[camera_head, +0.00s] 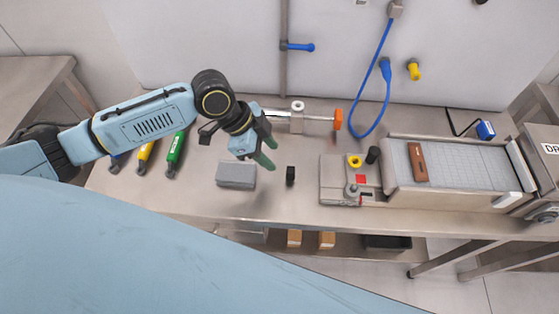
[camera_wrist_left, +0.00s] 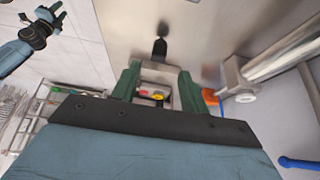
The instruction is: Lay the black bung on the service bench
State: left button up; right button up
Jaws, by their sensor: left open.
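A small black upright piece (camera_head: 290,175) stands on the bare metal of the service bench (camera_head: 300,206). It also shows beyond the fingertips in the left wrist view (camera_wrist_left: 160,48). A black cylinder (camera_head: 373,155) stands on the grey fixture to the right. I cannot tell for sure which of the two is the bung. My left gripper (camera_head: 268,151) is open and empty above the bench, up and left of the small black piece and apart from it. Its green fingers show in the left wrist view (camera_wrist_left: 157,85). An arm end (camera_wrist_left: 38,30) at upper left there may be my right.
A grey block (camera_head: 236,175) lies left of the black piece. The fixture (camera_head: 335,180) with a yellow ring and red square joins a gridded bed (camera_head: 460,165). A metal clamp bar with an orange end (camera_head: 338,119) is behind. Coloured tools (camera_head: 175,155) lie left.

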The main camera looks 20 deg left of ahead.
pick_arm(q)
jog(key=shift+v, duration=2)
